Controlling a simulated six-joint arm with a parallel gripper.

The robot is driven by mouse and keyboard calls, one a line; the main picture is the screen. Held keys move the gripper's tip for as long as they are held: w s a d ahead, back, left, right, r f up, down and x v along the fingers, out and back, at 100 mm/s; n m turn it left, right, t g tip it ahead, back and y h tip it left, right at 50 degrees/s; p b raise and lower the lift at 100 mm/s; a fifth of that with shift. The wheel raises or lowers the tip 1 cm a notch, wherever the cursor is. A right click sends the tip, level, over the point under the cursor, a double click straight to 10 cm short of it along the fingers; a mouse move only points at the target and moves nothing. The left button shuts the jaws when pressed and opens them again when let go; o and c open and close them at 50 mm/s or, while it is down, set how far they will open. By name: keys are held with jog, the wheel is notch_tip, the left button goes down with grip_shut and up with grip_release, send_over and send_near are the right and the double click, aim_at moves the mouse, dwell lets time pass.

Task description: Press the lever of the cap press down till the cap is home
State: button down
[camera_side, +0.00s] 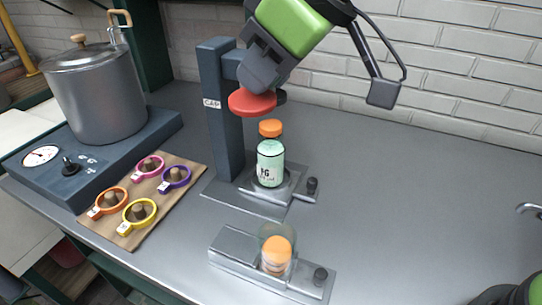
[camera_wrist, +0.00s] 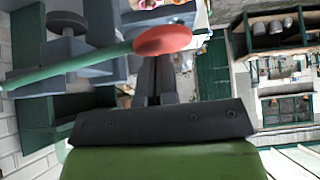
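The cap press (camera_side: 222,115) is a dark blue column marked CAP. Its lever ends in a red knob (camera_side: 252,102), and the lever is still raised well above the bottle. In the wrist view the green lever rod runs in from the left to the red knob (camera_wrist: 163,40). A mint-green bottle (camera_side: 270,165) stands upright on the press base. An orange cap (camera_side: 270,128) is over its mouth; I cannot tell how firmly it sits. My gripper (camera_side: 258,82) is right above the red knob, its fingers (camera_wrist: 157,70) together with nothing between them. Whether they touch the knob is unclear.
A board (camera_side: 185,180) with several coloured rings and a large pot (camera_side: 97,95) on a blue stove are at left. The counter at right is clear.

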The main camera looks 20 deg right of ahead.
jog(key=shift+s+a+r, duration=0.1)
jog(key=shift+a+r, duration=0.05)
jog(key=shift+r, duration=0.8)
jog(key=shift+s+a+r, duration=0.1)
jog(key=shift+r, duration=0.85)
notch_tip(320, 180, up, 6)
